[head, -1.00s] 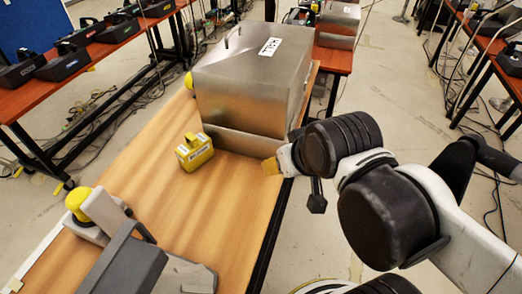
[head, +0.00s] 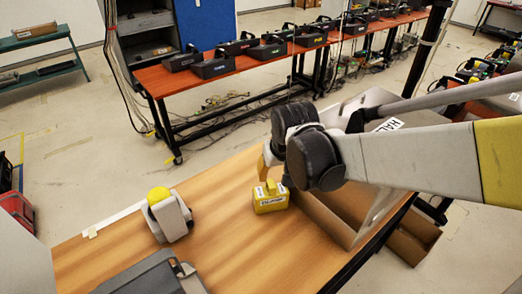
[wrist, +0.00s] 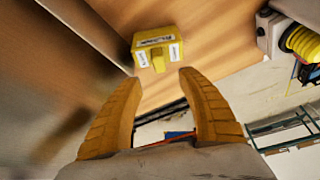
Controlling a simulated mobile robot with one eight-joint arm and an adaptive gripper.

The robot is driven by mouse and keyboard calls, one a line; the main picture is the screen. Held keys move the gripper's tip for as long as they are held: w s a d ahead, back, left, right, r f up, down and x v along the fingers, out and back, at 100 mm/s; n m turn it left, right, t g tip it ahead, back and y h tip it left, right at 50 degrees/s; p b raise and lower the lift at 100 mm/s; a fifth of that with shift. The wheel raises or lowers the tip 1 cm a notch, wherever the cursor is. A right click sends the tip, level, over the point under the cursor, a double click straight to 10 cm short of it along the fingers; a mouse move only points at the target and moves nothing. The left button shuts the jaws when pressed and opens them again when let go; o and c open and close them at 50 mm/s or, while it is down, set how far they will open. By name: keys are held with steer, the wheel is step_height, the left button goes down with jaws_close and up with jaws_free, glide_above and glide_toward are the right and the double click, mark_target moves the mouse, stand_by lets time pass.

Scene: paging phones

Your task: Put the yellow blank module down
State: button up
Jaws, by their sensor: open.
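The yellow module (head: 270,198), a small block with white labels and a raised top, stands on the wooden tabletop (head: 225,205). In the wrist view the module (wrist: 158,40) lies just beyond my fingertips, with a gap between them and it. My gripper (wrist: 160,78) is open, its two yellow fingers spread with nothing between them. In the head view my gripper (head: 268,160) is close behind the module, partly hidden by my dark wrist joint.
A metal box labelled HALL (head: 390,124) stands to the right, largely hidden by my arm. A grey device with a yellow knob (head: 167,214) stands on the left of the tabletop. Bare wood lies between it and the module.

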mark_target(271, 184)
steer(key=b+x, duration=0.1)
steer(key=x, duration=0.4)
steer(key=shift+a+f, duration=0.1)
steer(key=shift+a, duration=0.1)
steer(key=x, duration=0.1)
steer(key=b+x, duration=0.1)
steer(key=x, duration=0.1)
steer(key=b+x, duration=0.1)
steer(key=x, duration=0.1)
steer(key=shift+w+d+f, duration=0.2)
steer(key=shift+d, duration=0.1)
jaws_close()
